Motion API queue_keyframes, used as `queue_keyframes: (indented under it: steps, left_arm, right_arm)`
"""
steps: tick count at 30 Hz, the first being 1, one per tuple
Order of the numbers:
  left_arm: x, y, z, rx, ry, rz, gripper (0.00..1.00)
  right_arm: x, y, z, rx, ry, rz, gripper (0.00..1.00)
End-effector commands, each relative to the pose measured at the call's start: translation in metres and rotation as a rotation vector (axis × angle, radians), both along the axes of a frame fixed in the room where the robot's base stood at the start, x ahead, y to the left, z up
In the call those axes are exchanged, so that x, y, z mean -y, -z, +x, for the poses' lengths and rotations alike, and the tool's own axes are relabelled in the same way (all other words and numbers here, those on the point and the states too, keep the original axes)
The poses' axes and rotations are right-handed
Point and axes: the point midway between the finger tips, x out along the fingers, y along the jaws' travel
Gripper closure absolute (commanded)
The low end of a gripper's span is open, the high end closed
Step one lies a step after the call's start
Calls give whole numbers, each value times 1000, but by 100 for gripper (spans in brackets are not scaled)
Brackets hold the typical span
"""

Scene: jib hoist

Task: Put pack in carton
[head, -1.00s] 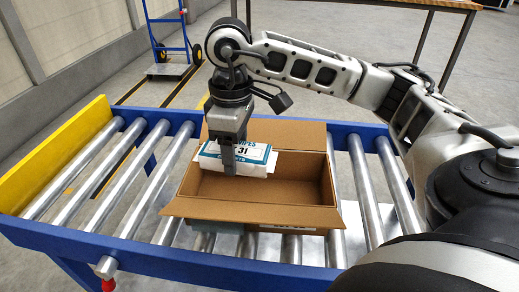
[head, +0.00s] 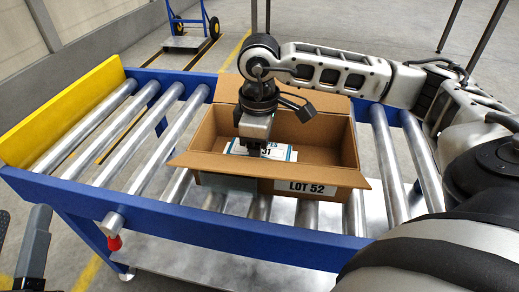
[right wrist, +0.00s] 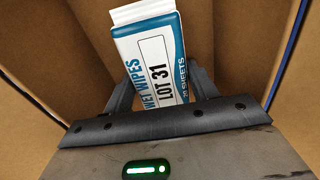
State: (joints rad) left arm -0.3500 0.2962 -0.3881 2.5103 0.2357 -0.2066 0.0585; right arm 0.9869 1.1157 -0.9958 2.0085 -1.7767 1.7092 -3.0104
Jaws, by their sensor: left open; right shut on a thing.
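The pack (head: 277,152) is a white and blue wet wipes packet marked LOT 31. It is down inside the open carton (head: 320,184), which is brown and marked LOT 52. My right gripper (head: 252,158) reaches down into the carton and is shut on the pack. In the right wrist view the pack (right wrist: 155,65) sits between the fingers, with carton walls around it. Whether it touches the carton floor I cannot tell. My left gripper (head: 36,245) shows only in part at the lower left, open and away from the carton.
The carton stands on a roller conveyor with metal rollers (head: 140,140) and a blue frame (head: 200,232). A yellow end plate (head: 60,115) closes its left end. A blue hand truck (head: 193,35) stands on the floor behind.

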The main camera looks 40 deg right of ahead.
Motion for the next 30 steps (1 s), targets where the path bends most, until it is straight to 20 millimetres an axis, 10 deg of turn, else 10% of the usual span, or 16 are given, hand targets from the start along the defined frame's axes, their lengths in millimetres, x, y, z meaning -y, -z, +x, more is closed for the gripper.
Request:
queue_keyframes:
  steps: [7, 8, 10, 21, 30]
  left_arm:
    - [0, -4, 0, 39, -5, 11, 57]
    - [0, -5, 0, 45, -6, 12, 57]
    - [0, -5, 0, 43, -5, 11, 57]
    - [1, -7, 1, 19, 3, 3, 57]
    - [5, 35, -12, -338, 40, -84, 57]
  right_arm:
    - [0, 3, 0, 1, 1, 0, 66]
    - [0, 2, 0, 1, 1, 1, 37]
    - [0, 2, 0, 1, 1, 1, 20]
    - [0, -3, 0, 1, 0, 1, 20]
    - [0, -64, 1, 5, 0, 2, 20]
